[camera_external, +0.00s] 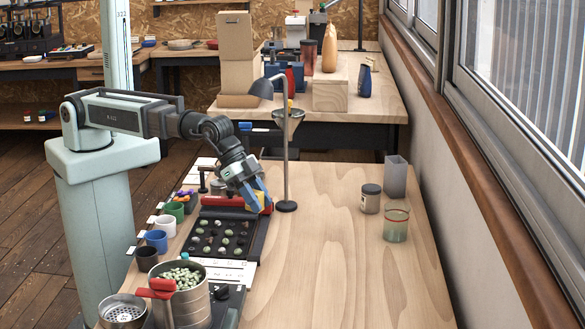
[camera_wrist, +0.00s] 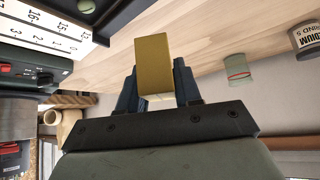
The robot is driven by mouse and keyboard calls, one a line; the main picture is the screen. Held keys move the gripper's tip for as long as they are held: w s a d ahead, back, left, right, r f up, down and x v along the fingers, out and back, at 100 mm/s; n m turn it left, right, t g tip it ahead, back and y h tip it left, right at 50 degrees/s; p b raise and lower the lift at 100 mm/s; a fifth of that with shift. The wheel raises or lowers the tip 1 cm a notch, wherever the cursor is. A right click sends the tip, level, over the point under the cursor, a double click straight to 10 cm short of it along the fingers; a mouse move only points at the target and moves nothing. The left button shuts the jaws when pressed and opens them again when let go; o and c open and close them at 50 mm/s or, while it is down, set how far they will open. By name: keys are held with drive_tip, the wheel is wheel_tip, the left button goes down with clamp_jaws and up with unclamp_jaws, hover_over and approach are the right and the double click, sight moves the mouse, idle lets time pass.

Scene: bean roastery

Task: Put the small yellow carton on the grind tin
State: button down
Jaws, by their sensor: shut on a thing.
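The small yellow carton (camera_external: 266,203) is held between the blue fingers of my gripper (camera_external: 258,194), above the far end of the black bean tray. In the wrist view the carton (camera_wrist: 153,64) stands out between the two dark fingers (camera_wrist: 154,90), which are shut on its sides. The grind tin (camera_external: 371,199), a small grey jar with a dark lid, stands on the table to the right, apart from the carton. In the wrist view the tin (camera_wrist: 307,36) shows at the right edge, with part of its label readable.
A lamp (camera_external: 286,150) stands just beside my gripper, between it and the tin. A grey square vessel (camera_external: 395,177) and a greenish glass (camera_external: 396,228) stand close to the tin. Cups, a bean tray (camera_external: 258,245) and a bean-filled canister (camera_external: 194,305) line the left. The table's middle is clear.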

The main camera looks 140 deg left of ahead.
drive_tip(key=d+m+h, duration=0.2)
drive_tip(key=d+m, duration=0.1)
drive_tip(key=d, duration=1.5)
drive_tip(key=w+a+r+n+y, duration=0.1)
drive_tip(key=w+a+r, duration=0.7)
drive_tip(key=r, duration=0.2)
drive_tip(key=w+a+r+n+y, duration=0.1)
drive_tip(key=w+a+r, duration=0.65)
drive_tip(key=r, duration=0.35)
drive_tip(key=w+a+r+n, duration=0.1)
drive_tip(key=a+r, duration=0.5)
drive_tip(key=a, duration=0.4)
drive_tip(key=n, duration=0.1)
hover_over(375, 188)
wheel_tip(375, 188, down, 18)
drive_tip(key=shift+y, duration=0.5)
drive_tip(key=shift+f, duration=5.35)
drive_tip(key=shift+f, duration=0.15)
drive_tip(key=c, duration=0.8)
unclamp_jaws()
